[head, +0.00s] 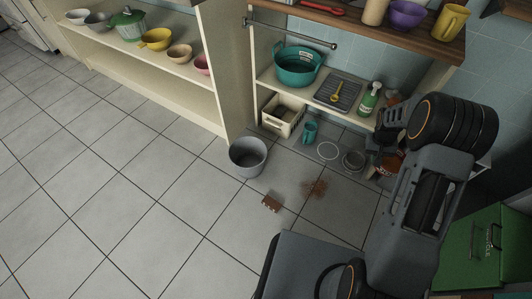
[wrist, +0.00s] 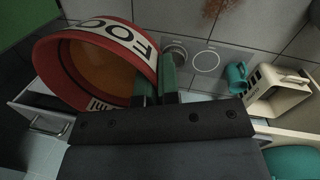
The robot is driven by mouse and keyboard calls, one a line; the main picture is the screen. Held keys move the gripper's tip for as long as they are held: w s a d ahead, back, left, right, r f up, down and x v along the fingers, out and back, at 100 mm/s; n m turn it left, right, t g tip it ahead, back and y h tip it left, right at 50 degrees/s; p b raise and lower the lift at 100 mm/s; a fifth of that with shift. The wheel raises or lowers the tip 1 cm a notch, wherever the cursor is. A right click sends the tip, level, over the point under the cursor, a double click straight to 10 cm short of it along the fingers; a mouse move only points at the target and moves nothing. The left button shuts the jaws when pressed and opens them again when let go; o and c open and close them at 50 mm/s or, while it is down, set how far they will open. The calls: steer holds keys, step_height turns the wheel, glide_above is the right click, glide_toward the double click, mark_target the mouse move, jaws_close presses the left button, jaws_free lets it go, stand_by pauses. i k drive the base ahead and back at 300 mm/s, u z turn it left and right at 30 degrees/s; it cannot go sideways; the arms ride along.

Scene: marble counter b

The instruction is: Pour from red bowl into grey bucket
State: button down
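The red bowl (wrist: 127,44), with a white lettered band, fills the upper left of the wrist view. Its inside looks orange-brown; I cannot tell whether that is contents or lining. My gripper (wrist: 158,80) is shut on the bowl's rim, one finger on each side of the wall. In the head view, my gripper (head: 388,140) is at the right, partly hidden by my arm, and only a little of the bowl shows. The grey bucket (head: 248,158) stands upright on the tiled floor, left of and apart from my gripper; it is out of the wrist view.
Brown scattered bits (head: 316,188) and a small brown block (head: 271,203) lie on the floor near the bucket. A cream crate (head: 283,115), teal mug (head: 310,131), white ring (head: 328,151) and metal dish (head: 353,160) stand behind. The floor at left is clear.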

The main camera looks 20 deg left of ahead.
mark_target(248, 155)
steer(key=k, duration=1.05)
steer(key=u, duration=1)
steer(key=i, duration=0.6)
steer(key=u, duration=0.75)
steer(key=i, duration=0.85)
steer(key=z, duration=0.15)
